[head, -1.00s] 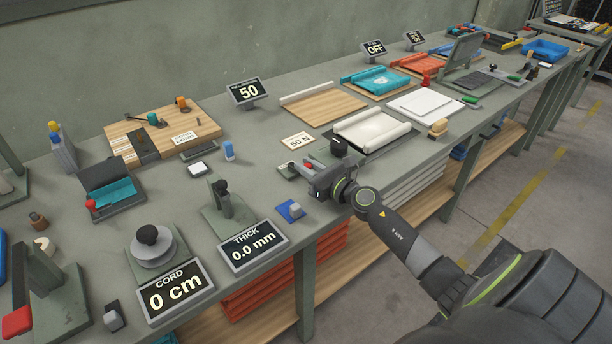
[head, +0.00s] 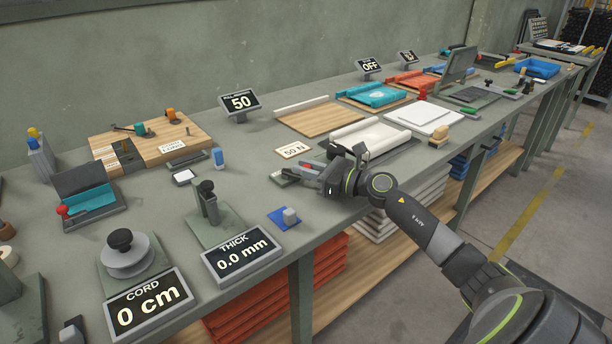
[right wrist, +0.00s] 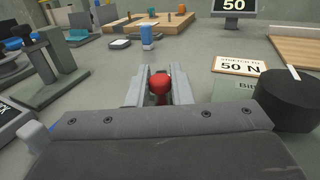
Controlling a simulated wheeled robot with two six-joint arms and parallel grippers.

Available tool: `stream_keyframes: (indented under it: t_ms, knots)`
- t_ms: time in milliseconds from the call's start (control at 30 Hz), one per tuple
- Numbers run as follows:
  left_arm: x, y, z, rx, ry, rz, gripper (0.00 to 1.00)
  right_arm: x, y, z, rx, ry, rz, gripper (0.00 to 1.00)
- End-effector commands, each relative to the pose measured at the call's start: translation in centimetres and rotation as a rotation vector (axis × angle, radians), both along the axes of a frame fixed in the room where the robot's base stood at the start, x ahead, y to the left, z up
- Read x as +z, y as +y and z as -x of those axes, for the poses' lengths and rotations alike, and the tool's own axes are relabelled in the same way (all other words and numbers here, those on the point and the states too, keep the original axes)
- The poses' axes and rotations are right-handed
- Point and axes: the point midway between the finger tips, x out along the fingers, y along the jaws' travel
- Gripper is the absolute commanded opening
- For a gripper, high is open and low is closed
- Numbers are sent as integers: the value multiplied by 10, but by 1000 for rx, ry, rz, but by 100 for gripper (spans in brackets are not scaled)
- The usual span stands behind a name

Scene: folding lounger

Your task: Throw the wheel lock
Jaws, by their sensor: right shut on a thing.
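A red knob (right wrist: 159,85) sits between the two grey fingers of my right gripper (right wrist: 160,77) in the right wrist view. The fingers are shut on it. I take this knob to be the wheel lock's handle; its lower part is hidden behind the gripper body. In the head view my right gripper (head: 308,170) is low over the bench near the front edge, beside the 50 N card. A black round knob (right wrist: 289,98) with a white mark stands just right of the gripper, on a grey-green base with a partly hidden label. My left gripper is not in view.
The 50 N card (head: 293,151) lies behind the gripper.

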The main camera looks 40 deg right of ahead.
Motion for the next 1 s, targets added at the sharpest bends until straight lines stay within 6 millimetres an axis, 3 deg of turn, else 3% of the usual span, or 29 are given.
stream_keyframes:
  t_ms: [233,267,400,733,1000]
  knots:
    - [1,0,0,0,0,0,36,1,0,0,0,0,1,0]
    - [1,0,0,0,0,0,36,1,0,0,0,0,1,20]
    - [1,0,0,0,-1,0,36,0,0,0,0,0,1,38]
    - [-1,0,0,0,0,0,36,-1,-2,4,-1,0,2,38]
    - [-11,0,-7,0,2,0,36,-4,-19,35,0,3,6,38]
